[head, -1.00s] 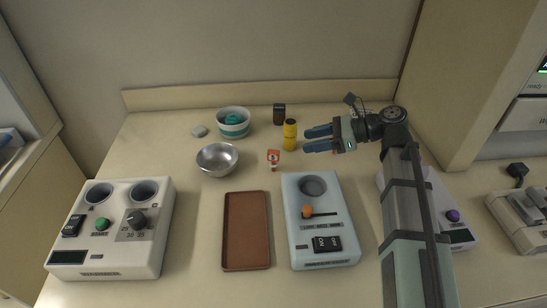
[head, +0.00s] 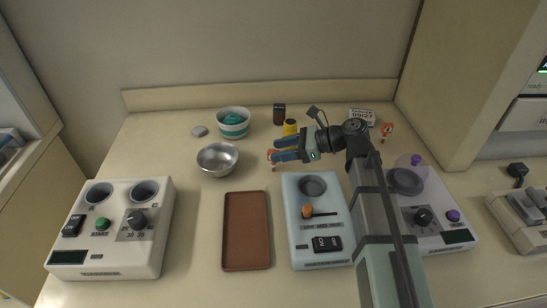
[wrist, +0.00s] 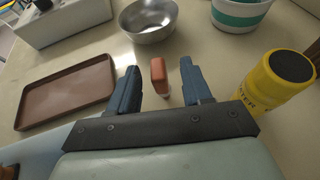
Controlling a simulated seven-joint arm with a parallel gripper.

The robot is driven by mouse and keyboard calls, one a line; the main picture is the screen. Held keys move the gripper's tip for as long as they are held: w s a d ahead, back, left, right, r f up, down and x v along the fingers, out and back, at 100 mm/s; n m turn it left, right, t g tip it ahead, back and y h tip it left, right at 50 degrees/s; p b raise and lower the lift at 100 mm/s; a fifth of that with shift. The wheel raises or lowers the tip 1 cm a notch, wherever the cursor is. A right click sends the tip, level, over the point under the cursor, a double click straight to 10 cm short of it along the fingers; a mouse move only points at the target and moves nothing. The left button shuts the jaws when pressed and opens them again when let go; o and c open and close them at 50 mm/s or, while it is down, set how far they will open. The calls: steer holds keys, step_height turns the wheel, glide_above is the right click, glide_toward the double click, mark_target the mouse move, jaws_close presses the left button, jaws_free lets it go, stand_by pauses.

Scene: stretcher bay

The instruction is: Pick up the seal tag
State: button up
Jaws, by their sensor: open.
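The likely seal tag, a small orange piece with a white lower part (head: 270,155), stands on the counter right of the metal bowl, partly hidden by my fingers in the head view. In the wrist view the orange tag (wrist: 158,74) shows between the two blue fingers, apart from both. My gripper (head: 274,149) is open, its fingertips on either side of the tag; the open jaws also show in the wrist view (wrist: 160,68). A similar orange and white piece (head: 387,129) stands at the back right, beside a printed card (head: 362,116).
A yellow bottle (wrist: 272,85) stands close to the right finger. The metal bowl (head: 217,159) and brown tray (head: 246,264) are left of my gripper. A teal-striped tub (head: 233,123) and dark jar (head: 279,114) stand behind. A control box (head: 320,255) sits in front.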

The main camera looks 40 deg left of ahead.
mark_target(268, 159)
steer(key=shift+f+x, duration=0.15)
steer(key=shift+x, duration=1.05)
steer(key=shift+f+x, duration=0.15)
steer(key=shift+x, duration=1)
steer(key=shift+d, duration=0.15)
steer(key=shift+c, duration=0.3)
jaws_close()
